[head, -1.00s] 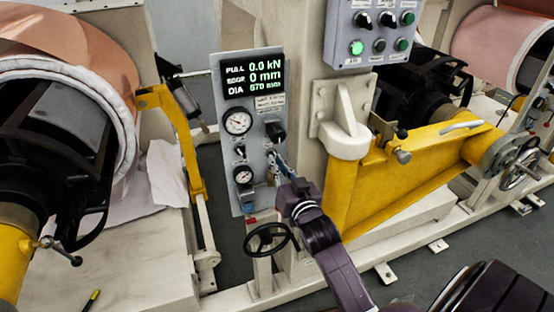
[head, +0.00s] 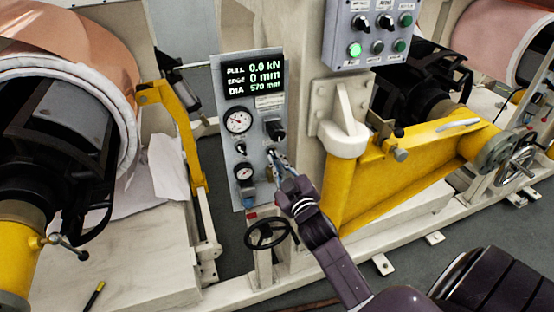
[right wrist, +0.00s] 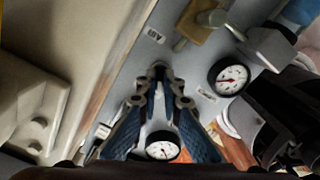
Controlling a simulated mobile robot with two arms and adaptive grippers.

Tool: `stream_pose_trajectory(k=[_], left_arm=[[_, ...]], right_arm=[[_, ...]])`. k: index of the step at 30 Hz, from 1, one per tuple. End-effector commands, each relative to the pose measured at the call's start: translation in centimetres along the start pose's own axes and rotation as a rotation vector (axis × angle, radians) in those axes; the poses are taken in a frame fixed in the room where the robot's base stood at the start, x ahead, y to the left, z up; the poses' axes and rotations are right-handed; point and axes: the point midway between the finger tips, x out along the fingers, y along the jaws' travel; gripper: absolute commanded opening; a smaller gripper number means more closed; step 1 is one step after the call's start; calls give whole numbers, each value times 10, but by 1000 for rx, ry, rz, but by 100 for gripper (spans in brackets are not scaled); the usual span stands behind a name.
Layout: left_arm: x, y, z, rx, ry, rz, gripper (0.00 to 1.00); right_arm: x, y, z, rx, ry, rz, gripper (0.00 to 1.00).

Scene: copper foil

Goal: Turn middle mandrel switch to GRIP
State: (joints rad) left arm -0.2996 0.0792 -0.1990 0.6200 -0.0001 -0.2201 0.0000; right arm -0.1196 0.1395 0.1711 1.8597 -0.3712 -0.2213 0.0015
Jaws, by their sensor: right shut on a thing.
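The grey control panel (head: 228,165) stands upright in the middle of the head view, with a lit display and two round gauges. My right gripper (head: 274,158) reaches its lower right part from below. In the right wrist view its blue-padded fingers (right wrist: 159,75) come together at the panel face. They are shut on a small switch, apparently the middle mandrel switch, which is mostly hidden between the fingertips. Its position cannot be read. Small labels (right wrist: 155,36) lie near it, too blurred to read surely. My left gripper is not in view.
A black switch (head: 275,130) sits on the panel just above my gripper. A black handwheel (head: 268,234) stands below. A yellow arm (head: 375,190) is to the right, and a copper foil roll (head: 95,45) to the left. A button box (head: 372,62) hangs above.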

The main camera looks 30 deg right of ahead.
Motion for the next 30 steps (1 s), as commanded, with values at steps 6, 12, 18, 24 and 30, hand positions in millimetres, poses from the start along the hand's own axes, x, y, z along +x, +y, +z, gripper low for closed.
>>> stream_pose_trajectory(k=[6,12,18,24,30], left_arm=[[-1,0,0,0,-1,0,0],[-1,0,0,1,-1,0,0],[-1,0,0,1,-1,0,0],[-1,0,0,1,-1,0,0],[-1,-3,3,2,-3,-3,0]], right_arm=[[0,0,-1,-23,2,0,0],[0,0,-1,-24,2,0,0],[0,0,-1,-23,2,1,16],[0,0,0,-21,1,0,24],[-3,0,0,-20,0,0,24]])
